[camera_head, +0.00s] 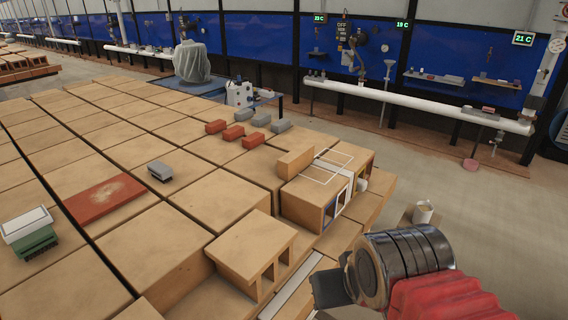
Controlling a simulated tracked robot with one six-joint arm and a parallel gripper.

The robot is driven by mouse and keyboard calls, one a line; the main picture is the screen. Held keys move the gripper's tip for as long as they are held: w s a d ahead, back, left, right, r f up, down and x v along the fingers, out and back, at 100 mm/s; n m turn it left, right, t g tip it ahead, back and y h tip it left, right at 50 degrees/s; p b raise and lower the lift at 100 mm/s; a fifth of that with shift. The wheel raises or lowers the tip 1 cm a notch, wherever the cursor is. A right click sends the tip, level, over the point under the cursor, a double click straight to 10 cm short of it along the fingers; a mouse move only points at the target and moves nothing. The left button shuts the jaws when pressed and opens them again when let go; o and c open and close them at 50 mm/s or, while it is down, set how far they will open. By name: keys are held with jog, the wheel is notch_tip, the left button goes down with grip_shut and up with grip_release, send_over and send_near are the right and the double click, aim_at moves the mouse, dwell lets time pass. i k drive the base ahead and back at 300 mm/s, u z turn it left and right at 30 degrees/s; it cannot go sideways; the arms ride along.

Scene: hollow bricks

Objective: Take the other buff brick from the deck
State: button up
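A small buff brick (295,162) lies on the deck of large buff hollow blocks (225,195), at the left edge of white outlines (318,173) marked on the deck's right end. No other small buff brick stands out. My gripper (328,288) is at the bottom right, beyond the deck's right edge, in front of and apart from the buff brick. Only a dark part of it shows past my wrist; its fingers are not clear, and nothing is seen in it.
Three red bricks (233,133) and three grey bricks (261,119) stand in rows behind the buff brick. A grey block (160,172), a red plate (103,198) and a green-and-white item (29,232) lie to the left. A white bucket (423,212) stands at right.

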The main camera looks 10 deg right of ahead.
aim_at(289, 165)
jog(key=u, duration=4.45)
jog(key=k, duration=1.05)
jog(key=u, duration=0.05)
